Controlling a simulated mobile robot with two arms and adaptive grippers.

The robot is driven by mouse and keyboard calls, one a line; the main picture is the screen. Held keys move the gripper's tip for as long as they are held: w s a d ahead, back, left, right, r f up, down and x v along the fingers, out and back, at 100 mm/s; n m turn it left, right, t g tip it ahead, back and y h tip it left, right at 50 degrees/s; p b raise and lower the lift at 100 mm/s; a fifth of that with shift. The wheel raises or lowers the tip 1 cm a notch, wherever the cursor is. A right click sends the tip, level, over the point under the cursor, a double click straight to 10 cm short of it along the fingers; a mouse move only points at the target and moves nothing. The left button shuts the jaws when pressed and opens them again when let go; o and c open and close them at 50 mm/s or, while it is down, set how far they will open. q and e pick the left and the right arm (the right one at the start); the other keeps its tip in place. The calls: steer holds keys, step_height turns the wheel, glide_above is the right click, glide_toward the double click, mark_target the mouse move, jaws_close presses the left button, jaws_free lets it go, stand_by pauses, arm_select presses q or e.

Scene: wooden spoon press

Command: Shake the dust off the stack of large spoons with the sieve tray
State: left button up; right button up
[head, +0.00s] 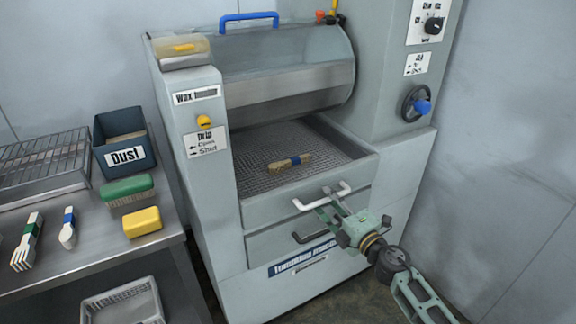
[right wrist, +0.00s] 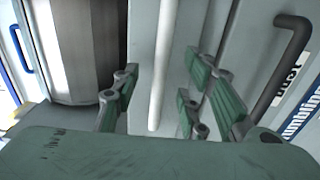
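The stack of large spoons (head: 275,167), wooden with a dark blue band, lies on the mesh of the sieve tray (head: 255,180) in the machine. The tray's front carries a white bar handle (head: 305,206). My right gripper (head: 333,205) is at the right part of this handle. In the right wrist view the white handle (right wrist: 163,70) runs between the fingers of my right gripper (right wrist: 160,100). The fingers stand apart, with gaps beside the handle, so it is open. My left gripper is not in view.
A lower drawer with a dark handle (head: 310,237) is below the tray. The bench (head: 100,262) at left holds a dust bin (head: 124,157), a wire rack (head: 45,165), a green brush (head: 127,187), a yellow block (head: 142,222) and smaller banded cutlery (head: 27,245).

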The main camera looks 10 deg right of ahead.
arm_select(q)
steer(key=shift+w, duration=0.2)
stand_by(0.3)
arm_select(e)
steer(key=shift+s, duration=0.1)
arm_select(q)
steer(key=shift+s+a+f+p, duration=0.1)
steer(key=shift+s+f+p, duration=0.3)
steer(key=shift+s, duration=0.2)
arm_select(e)
steer(key=v, duration=0.6)
steer(key=shift+s+d, duration=0.15)
steer(key=shift+s, duration=0.25)
